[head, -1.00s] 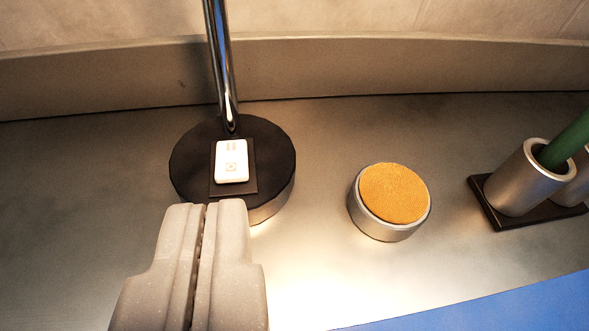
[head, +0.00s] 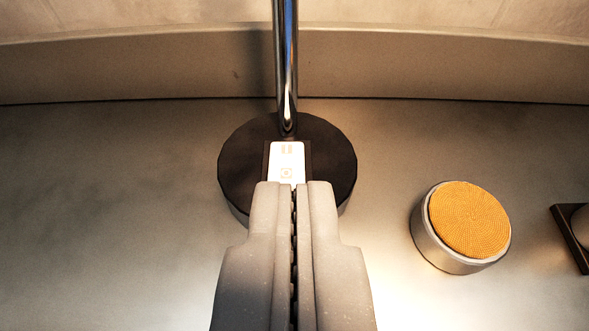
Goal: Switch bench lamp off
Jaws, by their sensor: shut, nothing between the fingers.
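The bench lamp has a round black base (head: 237,165) and a shiny chrome post (head: 286,75) rising from its back. A white rocker switch (head: 287,158) sits on a dark plate on the base. My gripper (head: 294,186) is shut and empty. Its fingertips overlap the near end of the switch in the picture and hide that end. I cannot tell whether they touch it. The bench is brightly lit at the lower right.
A metal tin with an orange textured pad (head: 469,219) stands to the right on the metal bench (head: 120,200). The edge of a dark holder (head: 572,240) shows at the far right. A raised back ledge (head: 130,65) runs behind the lamp. The bench left of the lamp is clear.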

